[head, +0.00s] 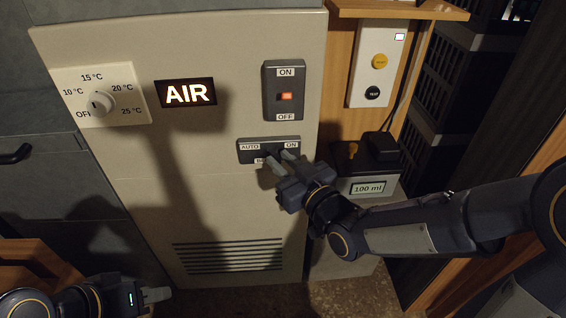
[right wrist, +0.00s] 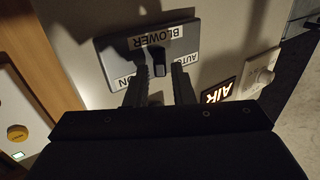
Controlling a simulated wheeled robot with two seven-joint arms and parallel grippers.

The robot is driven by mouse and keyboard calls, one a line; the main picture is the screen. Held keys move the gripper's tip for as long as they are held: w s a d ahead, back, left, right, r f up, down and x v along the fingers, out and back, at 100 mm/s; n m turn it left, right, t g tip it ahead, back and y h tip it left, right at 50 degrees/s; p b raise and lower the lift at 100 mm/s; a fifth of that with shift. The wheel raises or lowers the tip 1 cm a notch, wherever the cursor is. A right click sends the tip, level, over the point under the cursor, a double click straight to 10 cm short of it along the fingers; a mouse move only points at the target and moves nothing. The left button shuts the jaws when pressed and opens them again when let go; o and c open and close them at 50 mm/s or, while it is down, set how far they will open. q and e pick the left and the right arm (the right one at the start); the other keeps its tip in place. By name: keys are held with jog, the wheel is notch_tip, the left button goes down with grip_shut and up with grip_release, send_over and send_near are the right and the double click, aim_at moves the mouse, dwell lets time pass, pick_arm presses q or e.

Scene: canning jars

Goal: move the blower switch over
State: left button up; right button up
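The blower switch is a dark grey plate (head: 246,157) low on the beige cabinet, labelled AUTO on the left and ON on the right. In the right wrist view the plate (right wrist: 112,52) appears upside down, with its BLOWER label and a black lever (right wrist: 157,62). My right gripper (head: 281,161) is at the plate and hides part of it in the head view. Its two fingers (right wrist: 159,75) are apart, with the lever showing between them; I cannot tell whether either touches it. My left gripper (head: 157,295) is low at the left, away from the switch.
Above the plate is an ON/OFF rocker (head: 283,90) with a lit orange part. A lit AIR sign (head: 188,93) and a temperature dial (head: 100,102) are further left. A white box with buttons (head: 377,65) and a 100 ml unit (head: 368,188) stand right.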

jog(key=shift+o, duration=0.9)
jog(key=v, duration=0.7)
jog(key=shift+s+d+p, duration=0.15)
jog(key=shift+s+p, duration=0.2)
jog(key=shift+p, duration=0.1)
jog(key=shift+d, duration=0.1)
